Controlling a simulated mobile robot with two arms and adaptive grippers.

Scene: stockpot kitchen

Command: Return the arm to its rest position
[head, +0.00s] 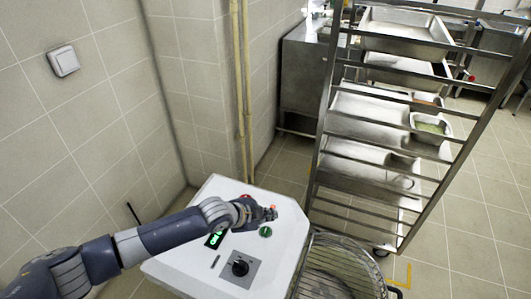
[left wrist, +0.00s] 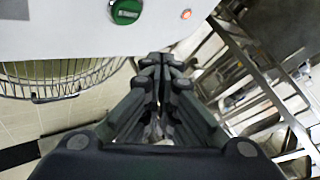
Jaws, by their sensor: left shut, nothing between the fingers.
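My left arm reaches in from the lower left of the head view. My left gripper (head: 270,213) is over the top of a white machine panel (head: 210,262), close to its green button (head: 265,231). In the left wrist view my left gripper (left wrist: 160,62) has its fingers together with nothing between them. The green button (left wrist: 126,11) and a small lit orange lamp (left wrist: 186,14) show on the panel beyond the fingers. I cannot tell from these views whether the fingertips touch the panel. My right gripper is not in view.
A wire guard (head: 340,265) stands right of the panel. A metal rack (head: 325,150) with trays is behind it to the right. A black knob (head: 240,265) and a green display (head: 215,239) are on the panel. Tiled walls close off the left; tiled floor is open at right.

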